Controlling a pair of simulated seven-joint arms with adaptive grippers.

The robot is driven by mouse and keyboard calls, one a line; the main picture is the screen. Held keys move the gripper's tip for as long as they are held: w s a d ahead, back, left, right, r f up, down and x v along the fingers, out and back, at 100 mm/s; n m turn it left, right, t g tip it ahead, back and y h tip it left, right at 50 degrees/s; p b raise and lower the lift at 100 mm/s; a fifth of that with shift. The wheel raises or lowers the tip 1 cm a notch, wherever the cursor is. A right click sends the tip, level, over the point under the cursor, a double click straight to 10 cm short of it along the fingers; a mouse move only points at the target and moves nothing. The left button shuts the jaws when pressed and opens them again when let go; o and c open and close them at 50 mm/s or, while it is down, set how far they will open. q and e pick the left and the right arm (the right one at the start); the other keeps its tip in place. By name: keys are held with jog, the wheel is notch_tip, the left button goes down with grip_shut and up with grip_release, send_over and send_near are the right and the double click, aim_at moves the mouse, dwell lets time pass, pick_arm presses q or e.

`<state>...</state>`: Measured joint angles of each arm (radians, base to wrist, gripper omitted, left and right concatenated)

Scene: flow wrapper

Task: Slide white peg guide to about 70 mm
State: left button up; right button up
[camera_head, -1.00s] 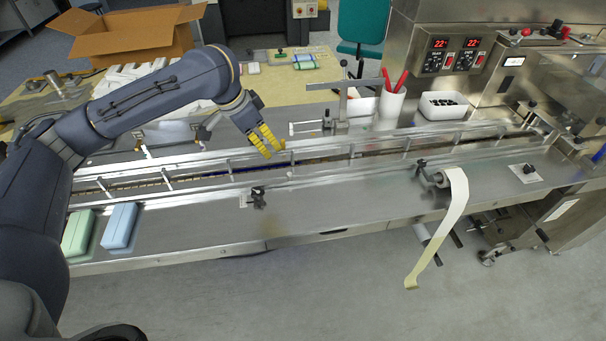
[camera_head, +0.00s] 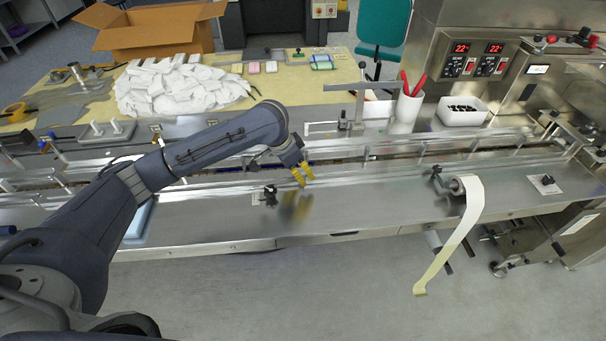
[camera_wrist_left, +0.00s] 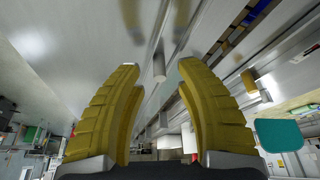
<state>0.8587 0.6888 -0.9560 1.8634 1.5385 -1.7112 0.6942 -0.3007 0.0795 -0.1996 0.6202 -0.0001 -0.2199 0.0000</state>
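A plate with two upright white pegs (camera_head: 106,131) stands behind the conveyor at the left in the head view; it is the only white peg fixture I can make out, and I cannot read any scale on it. My left gripper (camera_head: 303,174) is over the front metal deck, far to the right of those pegs, with its yellow fingers pointing down. In the left wrist view my left gripper (camera_wrist_left: 159,76) has its fingers well apart with nothing between them. My right gripper is not in view.
A black clamp knob (camera_head: 270,194) stands on the deck just left of my left gripper. Metal conveyor rails (camera_head: 400,147) run behind it. A paper strip on a roll (camera_head: 470,205) hangs at the right. The deck between is clear. A blue block (camera_head: 140,220) is partly behind my arm.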

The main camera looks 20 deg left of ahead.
pick_arm(q)
jog(key=shift+x, duration=0.85)
jog(key=shift+c, duration=0.3)
grip_shut()
